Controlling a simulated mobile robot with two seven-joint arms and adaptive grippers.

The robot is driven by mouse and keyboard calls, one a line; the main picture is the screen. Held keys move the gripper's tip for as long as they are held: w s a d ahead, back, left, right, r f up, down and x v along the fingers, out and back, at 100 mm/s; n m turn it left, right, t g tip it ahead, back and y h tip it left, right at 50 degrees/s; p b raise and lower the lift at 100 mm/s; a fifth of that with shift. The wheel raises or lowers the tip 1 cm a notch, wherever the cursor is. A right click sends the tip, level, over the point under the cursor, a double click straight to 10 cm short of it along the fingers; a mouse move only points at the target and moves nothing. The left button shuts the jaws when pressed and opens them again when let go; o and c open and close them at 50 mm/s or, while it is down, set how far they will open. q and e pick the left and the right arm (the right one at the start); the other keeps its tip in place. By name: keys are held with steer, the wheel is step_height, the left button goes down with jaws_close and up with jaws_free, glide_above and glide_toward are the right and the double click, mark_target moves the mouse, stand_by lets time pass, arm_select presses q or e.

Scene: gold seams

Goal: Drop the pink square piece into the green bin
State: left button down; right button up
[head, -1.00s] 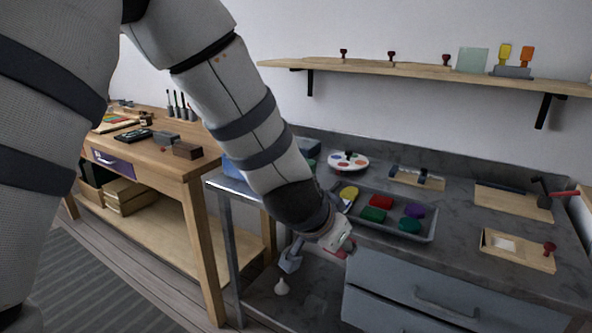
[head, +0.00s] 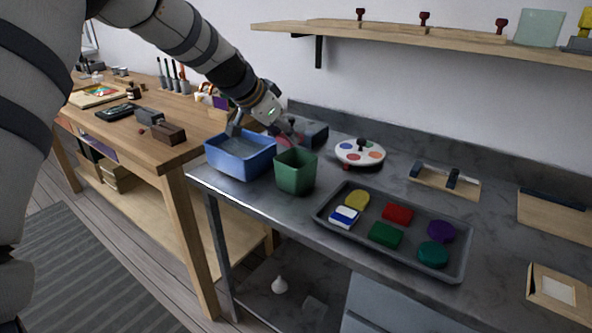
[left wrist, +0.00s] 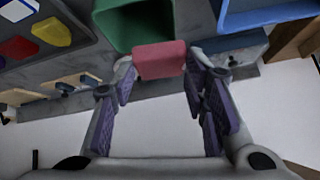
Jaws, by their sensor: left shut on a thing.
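The pink square piece (left wrist: 159,60) is held between the fingertips of my left gripper (left wrist: 160,75) in the left wrist view. In the head view the left gripper (head: 268,126) is at the back of the counter, and the piece (head: 288,139) shows partly, just beyond the far rim of the green bin. The green bin (head: 295,174) stands upright near the counter's left end; its opening also shows in the left wrist view (left wrist: 122,27), overlapped by the piece's edge. I cannot tell how high the piece is above the rim. My right gripper is not in view.
A blue bin (head: 241,158) stands directly left of the green one. A grey tray (head: 330,219) with several coloured pieces lies to the right. A round paint palette (head: 360,152) lies behind the tray. A wooden shelf (head: 440,37) hangs above.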

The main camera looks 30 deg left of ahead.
mark_target(283, 143)
arm_select(q)
step_height(283, 143, down, 4)
steer(key=shift+r+b, duration=0.1)
steer(key=shift+b, duration=0.25)
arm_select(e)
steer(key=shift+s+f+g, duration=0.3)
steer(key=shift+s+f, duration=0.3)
arm_select(q)
steer(key=shift+r, duration=0.1)
steer(key=c, duration=0.9)
jaws_free()
steer(key=shift+o, duration=0.2)
steer(key=v, duration=0.7)
steer(key=shift+r, duration=0.2)
steer(key=shift+s, duration=0.1)
